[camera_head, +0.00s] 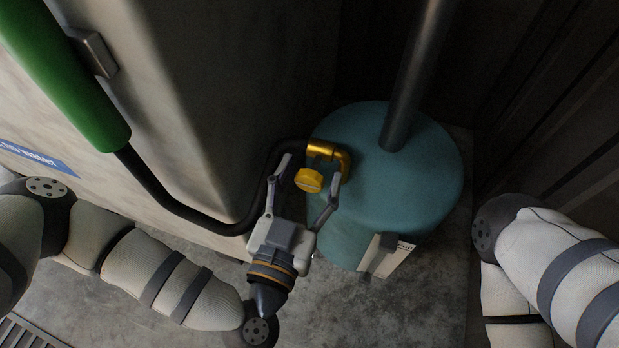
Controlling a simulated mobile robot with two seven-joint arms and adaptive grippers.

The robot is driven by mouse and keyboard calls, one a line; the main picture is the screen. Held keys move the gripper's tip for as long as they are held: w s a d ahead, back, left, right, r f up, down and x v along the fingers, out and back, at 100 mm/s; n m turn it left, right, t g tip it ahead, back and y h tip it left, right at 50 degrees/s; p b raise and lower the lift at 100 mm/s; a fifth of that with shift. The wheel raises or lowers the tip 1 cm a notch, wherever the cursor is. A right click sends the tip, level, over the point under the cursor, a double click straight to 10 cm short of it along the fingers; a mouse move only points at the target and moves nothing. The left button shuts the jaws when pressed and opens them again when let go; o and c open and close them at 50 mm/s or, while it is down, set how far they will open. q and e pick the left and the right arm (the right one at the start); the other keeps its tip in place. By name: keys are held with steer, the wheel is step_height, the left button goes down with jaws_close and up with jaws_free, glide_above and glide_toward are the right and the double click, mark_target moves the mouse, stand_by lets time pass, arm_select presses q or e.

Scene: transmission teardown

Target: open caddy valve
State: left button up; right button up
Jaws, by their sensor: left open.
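A yellow valve knob (309,180) sits on a brass-coloured fitting (328,151) at the left side of a teal round caddy (420,185). A black hose joins the fitting. My left gripper (305,181) is open, with one finger on each side of the yellow knob. I cannot tell whether either finger touches it. My right arm shows at the lower right, but its gripper is out of view.
A dark grey pole (408,85) rises from the caddy top. The black hose (185,207) runs left to a green cylinder (65,75) beside a large pale cabinet (215,100). A white label plate (388,256) is on the caddy's front. Bare concrete floor (330,310) lies in front.

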arm_select(q)
steer(key=shift+w, duration=0.1)
steer(key=c, duration=1.1)
steer(key=shift+c, duration=0.2)
